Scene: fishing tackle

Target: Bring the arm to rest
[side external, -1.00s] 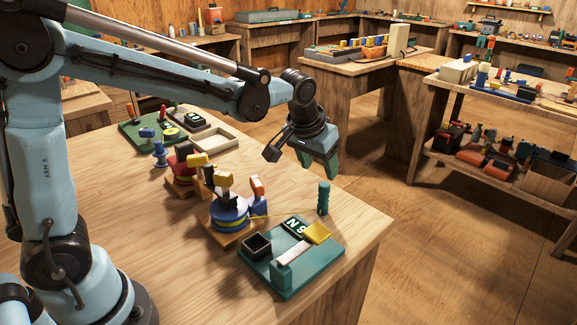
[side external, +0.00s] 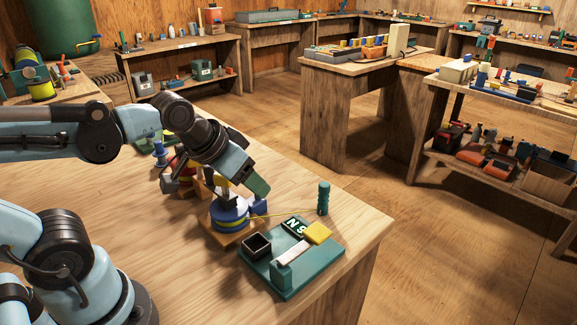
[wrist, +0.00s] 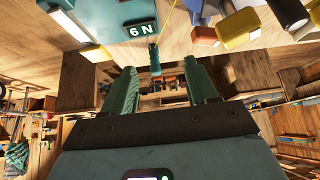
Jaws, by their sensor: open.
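My gripper (side external: 262,186) is in the side external view, above the blue reel (side external: 229,212) on the wooden bench. Its fingers point down and to the right. In the wrist view my gripper (wrist: 163,82) shows two green fingers spread apart, with nothing held between them. My arm is bent and reaches in from the left. A thin yellow line (side external: 282,215) runs from the reel toward a green post (side external: 323,198). The post (wrist: 154,58) shows beyond the fingers in the wrist view. My wrist hides part of the reel and the items behind it.
A green fixture (side external: 285,281) with a dark open box (side external: 257,245), a yellow block (side external: 317,233) and a number label stands near the bench's front right edge. A red item (side external: 180,180) stands left of the reel, partly hidden.

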